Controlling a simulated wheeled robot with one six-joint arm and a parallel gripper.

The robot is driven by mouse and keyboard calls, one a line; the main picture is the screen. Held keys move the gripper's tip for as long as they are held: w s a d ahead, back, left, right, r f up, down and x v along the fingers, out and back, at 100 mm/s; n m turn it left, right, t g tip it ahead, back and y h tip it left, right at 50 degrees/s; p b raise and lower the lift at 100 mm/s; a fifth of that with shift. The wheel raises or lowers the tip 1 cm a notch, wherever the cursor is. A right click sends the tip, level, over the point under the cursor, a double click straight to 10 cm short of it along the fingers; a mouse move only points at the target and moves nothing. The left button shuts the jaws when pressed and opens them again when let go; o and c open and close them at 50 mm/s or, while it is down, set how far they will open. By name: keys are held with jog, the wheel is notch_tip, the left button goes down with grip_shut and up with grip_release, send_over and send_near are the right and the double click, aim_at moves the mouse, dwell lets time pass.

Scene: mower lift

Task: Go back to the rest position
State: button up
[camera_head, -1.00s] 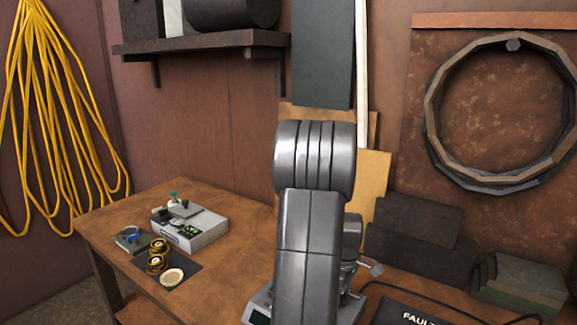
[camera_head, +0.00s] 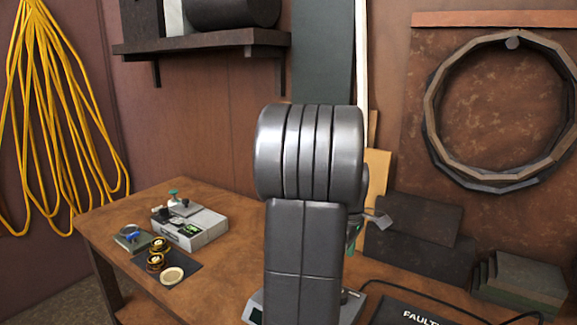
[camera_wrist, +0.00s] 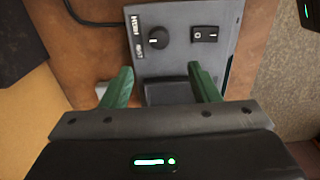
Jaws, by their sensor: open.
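My gripper (camera_wrist: 161,68) shows in the wrist view as two green fingers spread well apart, with nothing held between them. Below it is a grey device (camera_wrist: 180,58) with a round knob and a rocker switch, on the brown bench. In the head view my own arm stands in front of the bench and hides most of the gripper. Only a grey piece and a bit of green show at the arm's right side, above the bench. Part of a grey device (camera_head: 256,308) shows low beside the arm.
Dark blocks (camera_head: 415,245) stand at the back right. A shelf (camera_head: 200,42) juts from the wall.

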notch_tip(320, 180, down, 12)
jog(key=shift+f+p, duration=0.25)
jog(key=shift+p, duration=0.05)
jog(key=m+p, duration=0.1)
jog(key=m, duration=0.5)
jog(key=shift+w+m+p, duration=0.1)
jog(key=shift+m+p, duration=0.25)
jog(key=shift+m, duration=0.05)
jog(key=m+p, duration=0.1)
jog(key=m, duration=0.3)
jog(key=shift+r, duration=0.1)
jog(key=m+p, duration=0.1)
jog(key=m, duration=0.2)
jog(key=shift+m+p, duration=0.3)
jog(key=shift+r+b, duration=0.3)
jog(key=shift+r, duration=1.1)
